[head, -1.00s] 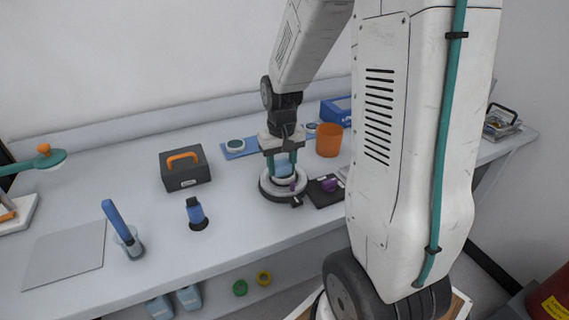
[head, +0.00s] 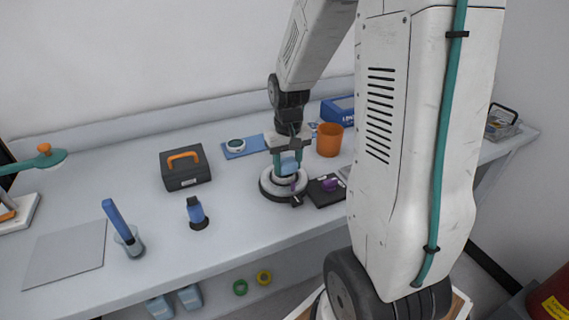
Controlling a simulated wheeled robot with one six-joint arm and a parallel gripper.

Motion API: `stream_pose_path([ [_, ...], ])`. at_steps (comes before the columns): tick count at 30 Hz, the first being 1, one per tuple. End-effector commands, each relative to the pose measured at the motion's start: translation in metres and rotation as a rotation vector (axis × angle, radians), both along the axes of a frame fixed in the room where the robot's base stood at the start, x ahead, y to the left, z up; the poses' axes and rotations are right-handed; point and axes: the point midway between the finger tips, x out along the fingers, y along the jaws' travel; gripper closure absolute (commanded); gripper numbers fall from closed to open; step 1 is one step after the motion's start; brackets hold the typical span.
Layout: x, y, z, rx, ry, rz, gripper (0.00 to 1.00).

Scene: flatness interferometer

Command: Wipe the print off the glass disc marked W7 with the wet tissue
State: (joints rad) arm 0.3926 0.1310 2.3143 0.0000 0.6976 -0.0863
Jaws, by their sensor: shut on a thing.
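My gripper (head: 289,170) has teal fingers and is shut on a light blue, folded-looking thing (head: 290,160), which I take to be the wet tissue. It holds it over a round grey and white stand (head: 270,191) near the middle of the bench. The top of the stand is partly hidden by the gripper. A round glass-like disc (head: 236,146) lies on a blue mat (head: 256,147) behind. No W7 mark and no print can be made out at this size.
A black case with an orange handle (head: 185,168) stands left of the stand. An orange cup (head: 329,140) is behind right, and a black pad with a purple knob (head: 327,192) lies close right. A beaker (head: 133,245) and a blue bottle (head: 195,210) stand left.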

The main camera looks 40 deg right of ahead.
Motion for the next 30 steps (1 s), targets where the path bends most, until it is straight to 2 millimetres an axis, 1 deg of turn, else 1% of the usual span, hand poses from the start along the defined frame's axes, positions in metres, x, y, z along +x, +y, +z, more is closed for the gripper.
stream_pose_path([
  [4,-0.001,-0.005,0.000,0.000,0.000,0.000,0.79],
  [8,-0.001,-0.004,0.000,0.000,0.000,0.001,0.79],
  [18,0.003,0.009,0.000,0.000,-0.001,0.002,0.79],
  [25,0.005,0.013,-0.001,0.000,-0.001,0.001,0.79],
  [30,0.006,0.020,-0.001,0.000,-0.001,0.002,0.79],
])
